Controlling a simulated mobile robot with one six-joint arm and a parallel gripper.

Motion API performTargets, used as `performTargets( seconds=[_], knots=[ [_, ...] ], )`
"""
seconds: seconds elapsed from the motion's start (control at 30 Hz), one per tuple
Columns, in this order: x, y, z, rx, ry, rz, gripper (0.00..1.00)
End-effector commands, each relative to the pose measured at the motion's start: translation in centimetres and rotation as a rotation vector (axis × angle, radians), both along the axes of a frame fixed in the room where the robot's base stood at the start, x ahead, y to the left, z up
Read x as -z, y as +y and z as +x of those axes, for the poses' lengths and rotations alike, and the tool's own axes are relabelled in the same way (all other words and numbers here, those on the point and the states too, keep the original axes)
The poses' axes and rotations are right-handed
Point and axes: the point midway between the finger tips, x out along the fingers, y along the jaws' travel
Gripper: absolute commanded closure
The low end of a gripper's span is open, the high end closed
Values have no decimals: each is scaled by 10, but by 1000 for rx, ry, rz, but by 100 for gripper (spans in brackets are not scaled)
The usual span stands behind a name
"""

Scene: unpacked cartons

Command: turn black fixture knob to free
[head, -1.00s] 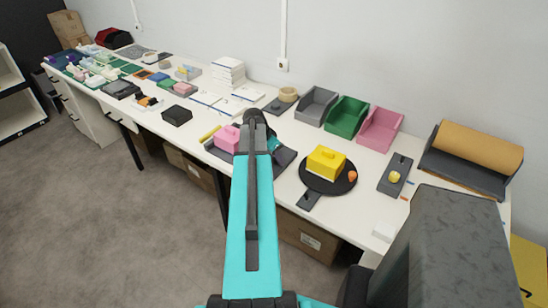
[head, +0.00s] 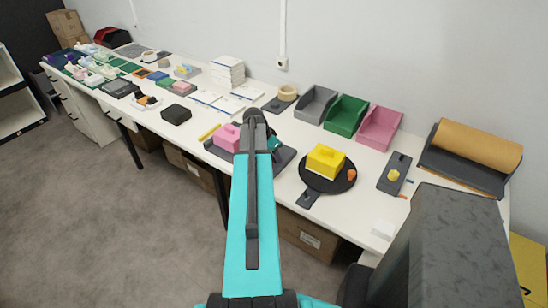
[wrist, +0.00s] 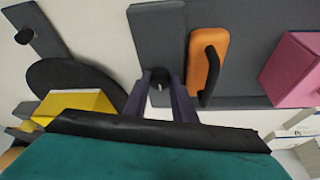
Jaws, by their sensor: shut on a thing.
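In the wrist view, my gripper (wrist: 160,98) has its two dark purple fingers closed around a small black knob (wrist: 161,76). The knob stands on a narrow grey plate strip (wrist: 157,35). An orange block with a black handle (wrist: 209,62) sits just right of the fingers. A pink block (wrist: 292,70) is farther right. In the head view, my arm covers most of the grey fixture base (head: 285,160), and the knob and fingertips are hidden behind it. The knob's turned angle cannot be read clearly.
Left of my gripper in the wrist view is a yellow block (wrist: 75,103) by a black round plate (wrist: 75,80). In the head view, a grey plate with a yellow knob (head: 393,176) lies farther right. Grey, green and pink bins (head: 378,128) stand behind.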

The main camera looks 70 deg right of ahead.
Motion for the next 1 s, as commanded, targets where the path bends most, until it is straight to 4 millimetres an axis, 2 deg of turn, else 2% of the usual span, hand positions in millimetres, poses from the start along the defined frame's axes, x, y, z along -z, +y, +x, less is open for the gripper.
performTargets(
  seconds=[0.37,1.0],
  knots=[
    [2,-2,-2,-163,-3,-9,98],
    [0,-4,-5,-621,-3,-12,98]
  ],
)
